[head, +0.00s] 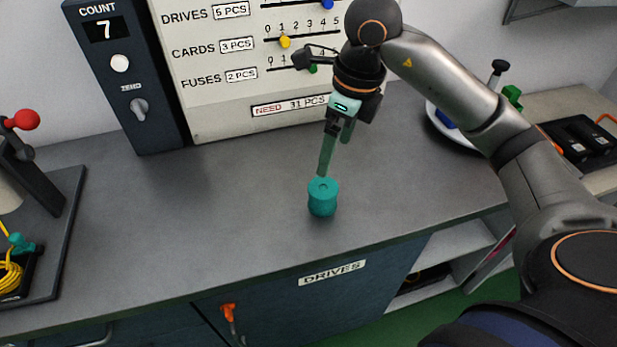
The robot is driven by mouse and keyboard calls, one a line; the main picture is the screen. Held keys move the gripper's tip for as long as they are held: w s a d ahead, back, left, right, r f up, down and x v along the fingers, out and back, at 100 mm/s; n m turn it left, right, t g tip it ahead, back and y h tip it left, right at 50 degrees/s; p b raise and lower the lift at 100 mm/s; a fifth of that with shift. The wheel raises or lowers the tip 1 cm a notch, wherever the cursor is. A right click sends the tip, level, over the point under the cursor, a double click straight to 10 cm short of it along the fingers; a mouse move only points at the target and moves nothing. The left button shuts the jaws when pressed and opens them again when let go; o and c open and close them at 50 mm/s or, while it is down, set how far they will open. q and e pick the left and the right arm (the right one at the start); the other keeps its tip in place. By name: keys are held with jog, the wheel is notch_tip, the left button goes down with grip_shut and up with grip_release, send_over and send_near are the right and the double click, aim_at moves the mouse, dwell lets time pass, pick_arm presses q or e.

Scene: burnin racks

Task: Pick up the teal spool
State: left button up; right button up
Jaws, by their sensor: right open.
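The teal spool (322,199) stands upright on the grey worktop, near its front edge and above the drawer marked DRIVES. My right gripper (326,172) comes down from above and behind it, with its fingers pointing down at the spool. Its fingertips are just above or behind the spool's top; I cannot tell whether they touch it. The gripper is open, with nothing held between the fingers. My left gripper is not in view.
A dark counter box (122,70) reading 7 and a board (240,75) with sliders stand at the back. A black stand (45,190) with a red knob is at the left. A white plate (447,128) is at the right. The worktop left of the spool is clear.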

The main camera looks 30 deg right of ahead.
aim_at(324, 187)
jog(key=f, duration=0.7)
jog(key=shift+w+a+f, duration=0.1)
jog(key=shift+w+a, duration=0.2)
jog(key=shift+w, duration=0.1)
jog(key=f, duration=0.3)
jog(key=f+p, duration=0.1)
jog(key=f, duration=0.1)
jog(key=shift+w+a, duration=0.25)
jog(key=shift+a, duration=0.1)
jog(key=c, duration=1.4)
jog(key=shift+r, duration=0.1)
